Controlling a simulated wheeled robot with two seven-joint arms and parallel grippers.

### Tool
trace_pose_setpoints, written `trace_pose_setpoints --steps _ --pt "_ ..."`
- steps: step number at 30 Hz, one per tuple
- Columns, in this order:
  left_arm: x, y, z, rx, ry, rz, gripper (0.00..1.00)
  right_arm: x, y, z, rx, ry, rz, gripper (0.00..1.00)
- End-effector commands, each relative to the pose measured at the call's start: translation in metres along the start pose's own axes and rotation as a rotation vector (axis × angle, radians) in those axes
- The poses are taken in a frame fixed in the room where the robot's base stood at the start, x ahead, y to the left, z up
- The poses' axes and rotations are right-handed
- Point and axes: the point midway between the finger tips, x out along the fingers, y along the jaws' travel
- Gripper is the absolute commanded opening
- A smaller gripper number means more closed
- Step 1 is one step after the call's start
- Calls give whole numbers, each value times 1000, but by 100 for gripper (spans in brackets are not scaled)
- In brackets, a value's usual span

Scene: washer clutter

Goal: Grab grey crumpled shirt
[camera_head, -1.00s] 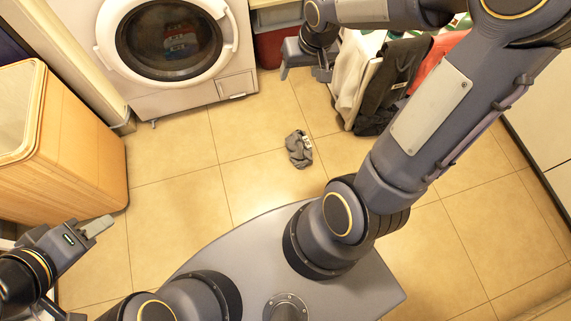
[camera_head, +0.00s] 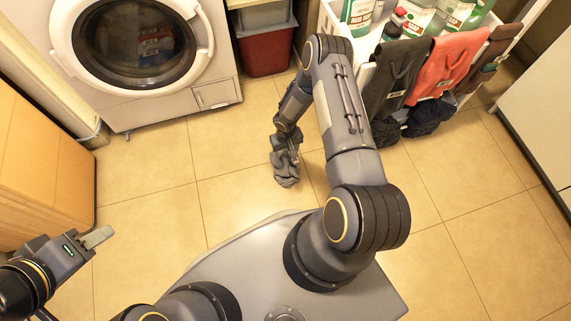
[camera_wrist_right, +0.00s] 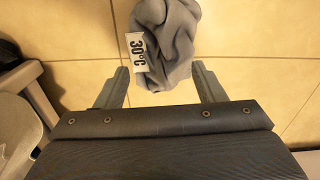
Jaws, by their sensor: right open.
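The grey crumpled shirt (camera_head: 286,168) lies on the tiled floor near the middle of the head view, partly hidden by my right gripper (camera_head: 285,145). In the right wrist view the shirt (camera_wrist_right: 168,45) shows its white "30°C" tag. My right gripper (camera_wrist_right: 161,88) is open there, with its fingers apart on either side of the shirt's near end. I cannot tell whether either finger touches it.
The washing machine (camera_head: 140,50) stands at the back left, with a red bin (camera_head: 267,50) beside it. A rack with hanging cloths (camera_head: 396,75) and soap bottles (camera_head: 410,18) stands to the right. A wooden cabinet (camera_head: 40,170) is at the left. The floor around the shirt is clear.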

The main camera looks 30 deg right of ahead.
Motion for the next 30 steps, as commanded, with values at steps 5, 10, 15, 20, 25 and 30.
trace_pose_setpoints --steps 5,10,15,20,25,30 --pt "9 -4 5 0 0 0 36 18 -2 1 1 -2 -1 63" --pt "24 -11 12 0 0 0 36 46 -6 2 1 -2 0 63" --pt "27 -12 14 0 0 0 36 58 -6 1 2 0 0 63" --pt "26 -12 13 0 0 0 36 56 -6 1 1 0 0 63" --pt "26 -12 13 0 0 0 36 56 -6 2 1 -1 0 43" --pt "26 -12 13 0 0 0 36 56 -6 2 1 -1 0 21"
